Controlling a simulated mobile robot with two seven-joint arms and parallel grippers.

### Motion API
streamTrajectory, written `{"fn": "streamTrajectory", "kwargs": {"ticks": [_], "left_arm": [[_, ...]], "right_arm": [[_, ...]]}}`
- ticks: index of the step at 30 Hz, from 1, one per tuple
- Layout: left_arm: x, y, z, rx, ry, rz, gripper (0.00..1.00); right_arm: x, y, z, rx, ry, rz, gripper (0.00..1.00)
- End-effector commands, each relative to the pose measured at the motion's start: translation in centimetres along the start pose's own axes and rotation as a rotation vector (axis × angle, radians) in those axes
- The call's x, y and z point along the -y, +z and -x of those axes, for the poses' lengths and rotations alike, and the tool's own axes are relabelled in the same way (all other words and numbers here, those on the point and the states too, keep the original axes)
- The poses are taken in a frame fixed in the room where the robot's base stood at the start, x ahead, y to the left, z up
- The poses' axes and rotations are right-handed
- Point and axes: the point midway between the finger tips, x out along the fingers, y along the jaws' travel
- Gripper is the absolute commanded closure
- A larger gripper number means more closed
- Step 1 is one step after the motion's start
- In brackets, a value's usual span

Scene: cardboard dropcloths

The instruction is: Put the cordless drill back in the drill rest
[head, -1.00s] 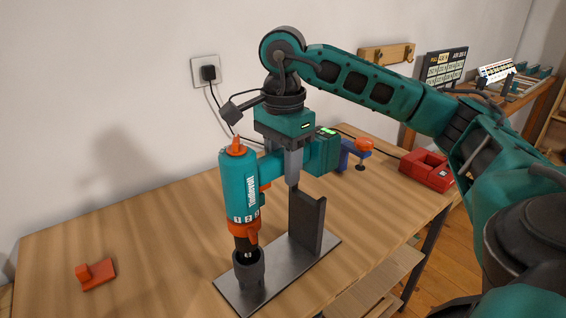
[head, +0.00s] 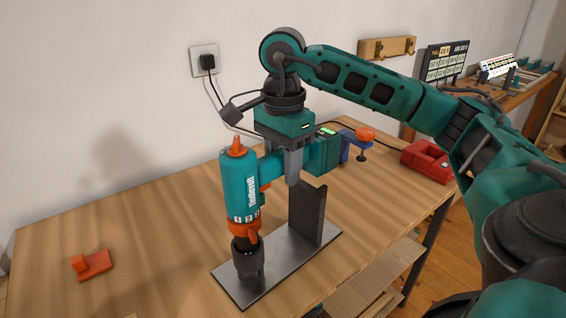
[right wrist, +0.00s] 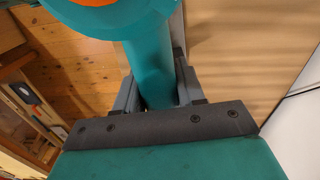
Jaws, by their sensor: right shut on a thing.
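The cordless drill (head: 238,188) is teal with orange trim and points nose down. My right gripper (head: 291,168) is shut on its handle; the right wrist view shows the teal handle (right wrist: 150,68) between the two grey fingers (right wrist: 156,90). The drill rest (head: 288,266) is a dark metal plate with a round cup (head: 250,264) and an upright post (head: 307,218). The drill's dark chuck is at the cup's mouth, its lower end hidden by the rim. I cannot tell whether it touches the bottom. My left gripper is not in view.
An orange block (head: 92,264) lies at the left of the wooden workbench (head: 150,240). A blue and orange clamp (head: 358,145) and a red charger-like box (head: 427,158) are behind to the right. A wall socket (head: 204,61) has a cable plugged in. The bench's left side is mostly clear.

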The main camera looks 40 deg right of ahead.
Motion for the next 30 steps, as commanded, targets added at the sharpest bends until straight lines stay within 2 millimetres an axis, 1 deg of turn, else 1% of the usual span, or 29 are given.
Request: {"fn": "streamTrajectory", "kwargs": {"ticks": [4, 30], "left_arm": [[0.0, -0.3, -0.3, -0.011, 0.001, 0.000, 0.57], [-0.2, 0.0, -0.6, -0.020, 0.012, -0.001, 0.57]], "right_arm": [[0.1, 0.0, -0.3, 0.002, -0.007, 0.000, 0.98], [0.1, 0.0, -2.9, 0.002, -0.007, 0.000, 0.98]]}}
